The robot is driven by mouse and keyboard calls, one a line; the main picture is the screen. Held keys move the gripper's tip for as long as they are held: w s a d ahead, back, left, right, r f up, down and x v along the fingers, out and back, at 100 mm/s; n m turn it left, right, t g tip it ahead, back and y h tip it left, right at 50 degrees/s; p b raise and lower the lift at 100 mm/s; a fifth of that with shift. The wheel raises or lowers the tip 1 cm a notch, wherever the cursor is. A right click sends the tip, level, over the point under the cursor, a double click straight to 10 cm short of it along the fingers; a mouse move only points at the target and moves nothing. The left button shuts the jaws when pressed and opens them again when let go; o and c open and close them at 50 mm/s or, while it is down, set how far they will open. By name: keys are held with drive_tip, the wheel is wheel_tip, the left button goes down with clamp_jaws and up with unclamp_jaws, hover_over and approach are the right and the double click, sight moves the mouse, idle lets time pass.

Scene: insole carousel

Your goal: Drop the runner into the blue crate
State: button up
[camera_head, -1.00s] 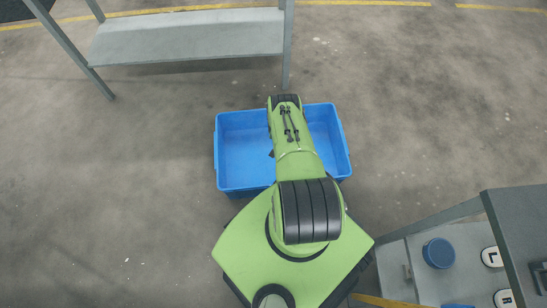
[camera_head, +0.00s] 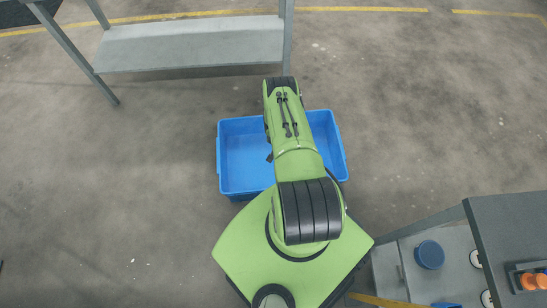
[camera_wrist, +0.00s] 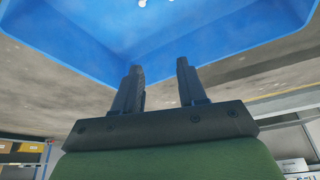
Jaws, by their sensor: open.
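The blue crate (camera_head: 240,160) stands on the floor just in front of my base in the head view. My arm crosses over it and hides its middle; the visible floor of the crate to the left of the arm looks bare. In the wrist view the blue crate (camera_wrist: 75,25) fills the top of the picture beyond the fingers. My gripper (camera_wrist: 160,66) is open, its two dark fingers apart with nothing between them. Small white bits show at the top edge inside the crate, too cut off to identify. I cannot make out the runner in any view.
A grey shelf unit (camera_head: 190,45) stands behind the crate. At the right, a dark grey worktop (camera_head: 500,225) carries a rack with orange pieces (camera_head: 535,281). A blue round thing (camera_head: 430,254) lies on a lower grey surface. Open concrete floor lies left and right of the crate.

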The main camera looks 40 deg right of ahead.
drive_tip(key=p+v, duration=0.1)
drive_tip(key=v, duration=0.5)
drive_tip(key=shift+p, duration=0.4)
drive_tip(key=w+a+r+n+p, duration=0.1)
drive_tip(key=w+r, duration=0.5)
drive_tip(key=r, duration=0.6)
drive_tip(key=w+a+r+n+p, duration=0.15)
drive_tip(key=w+r, duration=0.35)
drive_tip(key=r, duration=0.7)
drive_tip(key=a+r+n+t+y+p, duration=0.1)
drive_tip(key=a+r, duration=0.3)
drive_tip(key=r, duration=0.6)
drive_tip(key=a+r+n+t+p, duration=0.1)
drive_tip(key=a+r, duration=0.2)
drive_tip(key=r, duration=0.8)
drive_tip(key=s+a+r+n+y+p, duration=0.1)
drive_tip(key=s+a+r+n, duration=0.1)
drive_tip(key=s+a+r, duration=0.4)
drive_tip(key=s+a+r+n+p, duration=0.1)
drive_tip(key=s+a+r, duration=0.2)
drive_tip(key=r, duration=0.6)
drive_tip(key=s+a+r+n+y+p, duration=0.1)
drive_tip(key=s+a+r+n, duration=0.1)
drive_tip(key=s, duration=0.6)
drive_tip(key=s+a+r+n+t+p, duration=0.1)
drive_tip(key=s+a+r, duration=0.3)
drive_tip(key=s, duration=0.4)
drive_tip(key=shift+s+a+r+n+y+p, duration=0.2)
drive_tip(key=shift+s+a+n+y+p, duration=0.15)
drive_tip(key=shift+n+y, duration=0.1)
